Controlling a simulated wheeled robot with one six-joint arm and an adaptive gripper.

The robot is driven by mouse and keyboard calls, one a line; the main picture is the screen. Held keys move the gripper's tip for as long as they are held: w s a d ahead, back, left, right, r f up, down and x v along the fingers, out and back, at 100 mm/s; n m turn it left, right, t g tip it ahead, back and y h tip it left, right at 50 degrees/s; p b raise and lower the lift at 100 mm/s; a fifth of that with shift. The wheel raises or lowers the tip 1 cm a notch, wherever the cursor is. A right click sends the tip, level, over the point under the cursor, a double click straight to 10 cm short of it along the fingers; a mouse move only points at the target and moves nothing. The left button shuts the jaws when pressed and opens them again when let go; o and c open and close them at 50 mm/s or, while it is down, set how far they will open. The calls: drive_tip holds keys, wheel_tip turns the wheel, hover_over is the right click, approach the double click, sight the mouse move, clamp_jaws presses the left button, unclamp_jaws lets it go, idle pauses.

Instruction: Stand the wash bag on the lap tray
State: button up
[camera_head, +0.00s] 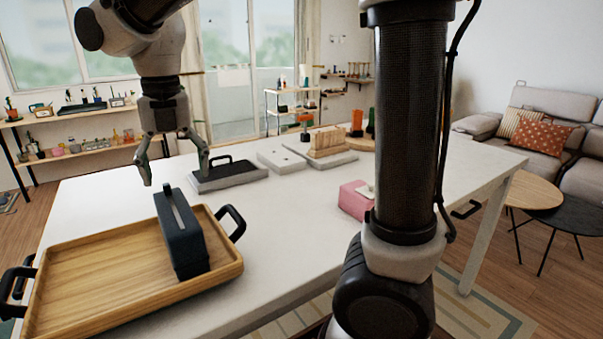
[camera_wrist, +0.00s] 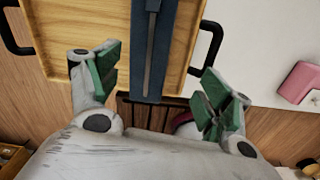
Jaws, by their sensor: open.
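The dark blue wash bag (camera_head: 187,243) stands upright on the right part of the wooden lap tray (camera_head: 105,280), its narrow top with a grey strip facing up. The tray has a raised rim and black handles. My gripper (camera_head: 177,172) is open and empty, above and slightly behind the bag in the head view. In the wrist view, my gripper (camera_wrist: 160,78) has its green-padded fingers spread, with the bag (camera_wrist: 152,45) between them in the picture and the tray (camera_wrist: 85,30) beneath. No contact between fingers and bag shows.
The tray lies on a white table (camera_head: 290,225). Further back are a grey tray with a black handle (camera_head: 230,175), a light grey board (camera_head: 282,161) and a wooden rack (camera_head: 327,143). A pink box (camera_head: 354,200) sits to the right. The table between tray and pink box is clear.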

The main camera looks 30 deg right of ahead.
drive_tip(key=s+d+r+m+t, duration=0.1)
drive_tip(key=s+d+m, duration=0.2)
drive_tip(key=d+m, duration=0.55)
drive_tip(key=s+d+r+m+t, duration=0.1)
drive_tip(key=s+d+m, duration=0.2)
drive_tip(key=d+m, duration=0.55)
drive_tip(key=s+d+f+m+t, duration=0.1)
drive_tip(key=s+d+m, duration=0.3)
drive_tip(key=m, duration=0.4)
drive_tip(key=s+d+f+m+t, duration=0.1)
drive_tip(key=s+d+m, duration=0.3)
drive_tip(key=m, duration=0.5)
drive_tip(key=shift+s+d+f, duration=0.35)
drive_tip(key=shift+s+f, duration=0.45)
